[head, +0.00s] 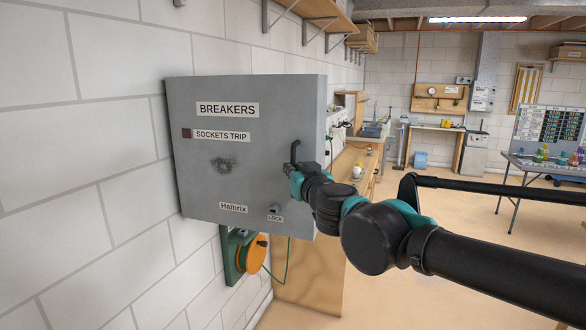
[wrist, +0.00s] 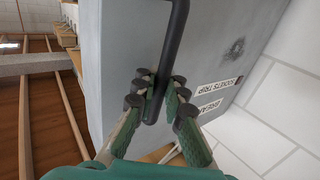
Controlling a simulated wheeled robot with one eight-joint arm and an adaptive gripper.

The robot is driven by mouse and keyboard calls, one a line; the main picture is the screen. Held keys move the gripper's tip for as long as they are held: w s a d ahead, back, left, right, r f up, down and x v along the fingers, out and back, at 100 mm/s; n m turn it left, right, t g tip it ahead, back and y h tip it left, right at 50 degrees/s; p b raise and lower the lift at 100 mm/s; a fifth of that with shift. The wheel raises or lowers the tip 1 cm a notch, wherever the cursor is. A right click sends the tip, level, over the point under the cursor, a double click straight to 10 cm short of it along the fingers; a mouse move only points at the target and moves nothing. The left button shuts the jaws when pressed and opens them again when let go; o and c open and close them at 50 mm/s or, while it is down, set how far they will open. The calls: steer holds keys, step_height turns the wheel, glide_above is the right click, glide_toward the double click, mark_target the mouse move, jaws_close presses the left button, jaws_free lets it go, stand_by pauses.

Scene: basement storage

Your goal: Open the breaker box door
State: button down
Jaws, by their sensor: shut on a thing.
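The grey breaker box door (head: 245,180) is at the left in the head view, with its labelled face towards me. Its right edge stands out from the wall, so the door is swung partly open, its left edge near the wall. The inside of the box is hidden behind it. The black handle (head: 294,153) is near the door's right edge. In the wrist view, the fingers of my gripper (wrist: 155,98) are shut around the end of the black handle bar (wrist: 172,50).
An orange reel on a green bracket (head: 248,253) hangs below the door. A wooden workbench (head: 315,275) stands behind and right along the wall. A shelf with brackets (head: 320,14) is above. Open floor (head: 430,175) lies to the right.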

steer(key=c, duration=1.8)
jaws_free()
steer(key=shift+d, duration=0.15)
steer(key=v, duration=0.7)
steer(key=shift+s, duration=0.3)
steer(key=shift+d, duration=0.1)
